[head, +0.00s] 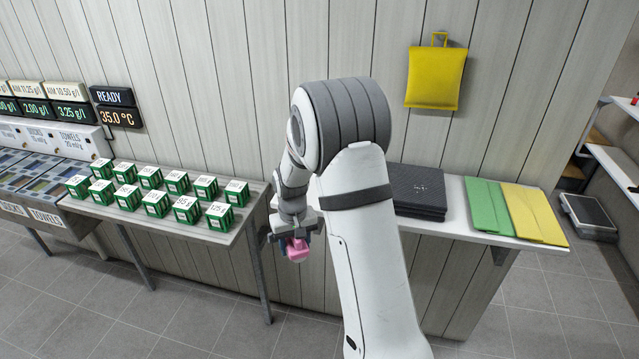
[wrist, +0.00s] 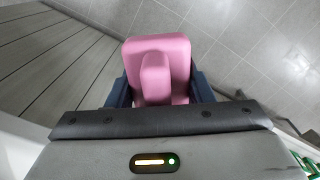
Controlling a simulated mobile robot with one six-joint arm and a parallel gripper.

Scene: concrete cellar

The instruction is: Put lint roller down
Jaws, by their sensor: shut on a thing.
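My gripper (head: 293,241) hangs low in front of the plank wall, just right of the table with the green boxes. It is shut on a pink thing, which I take to be the lint roller (head: 298,252). In the wrist view the pink lint roller (wrist: 175,50) sits between the two dark blue fingers, with a rounded raised part facing the camera. Grey floor tiles show beyond it. In the head view it is small and partly hidden by the gripper.
The table (head: 243,218) at left bears several green-and-white boxes (head: 187,209). A white wall shelf (head: 455,213) at right holds dark flat boxes (head: 417,190), a green folder (head: 489,207) and a yellow folder (head: 534,214). A yellow pouch (head: 435,78) hangs above. The tiled floor in front looks clear.

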